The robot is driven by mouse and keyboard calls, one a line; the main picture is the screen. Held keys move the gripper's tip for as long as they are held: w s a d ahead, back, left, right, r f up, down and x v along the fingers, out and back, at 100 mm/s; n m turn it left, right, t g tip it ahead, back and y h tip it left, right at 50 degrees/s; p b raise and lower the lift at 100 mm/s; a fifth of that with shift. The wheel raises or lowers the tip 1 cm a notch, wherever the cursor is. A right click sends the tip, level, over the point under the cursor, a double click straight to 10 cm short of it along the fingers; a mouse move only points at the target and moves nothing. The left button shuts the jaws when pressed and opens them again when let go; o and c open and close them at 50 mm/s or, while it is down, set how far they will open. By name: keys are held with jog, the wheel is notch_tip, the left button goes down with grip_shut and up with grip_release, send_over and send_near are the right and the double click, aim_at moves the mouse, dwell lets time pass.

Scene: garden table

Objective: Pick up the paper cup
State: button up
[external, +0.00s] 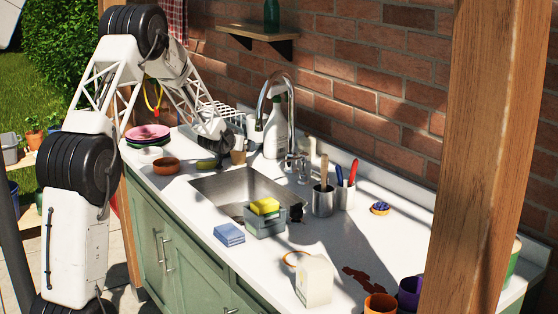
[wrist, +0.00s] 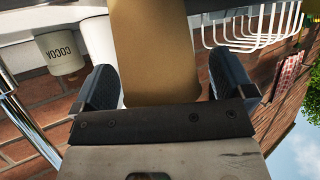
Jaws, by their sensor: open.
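The paper cup is brown and stands on the white counter behind the sink; the external view shows it (external: 238,156) right beside my gripper (external: 222,147). In the wrist view the brown cup (wrist: 152,50) fills the upper middle. My gripper (wrist: 155,88) is open there, with one dark finger on each side of the cup. A gap shows beside the fingers, so I cannot tell that either touches it. The cup's far end is cut off by the top edge of the wrist view.
A white bottle (external: 275,132) and the faucet (external: 291,110) stand right of the cup. A white wire rack (wrist: 250,28) and a COCOA canister (wrist: 60,52) are close by. Pink plates (external: 148,132) and a brown bowl (external: 166,165) lie to the left. The sink (external: 240,188) is in front.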

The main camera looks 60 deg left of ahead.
jog(key=shift+c, duration=0.2)
jog(key=c, duration=0.9)
jog(key=shift+o, duration=0.2)
jog(key=shift+r, duration=0.15)
jog(key=shift+r, duration=0.55)
jog(key=d+f+v, duration=0.2)
jog(key=f+v, duration=0.1)
jog(key=v, duration=1.3)
jog(key=shift+s+f, duration=0.2)
jog(key=shift+s, duration=0.1)
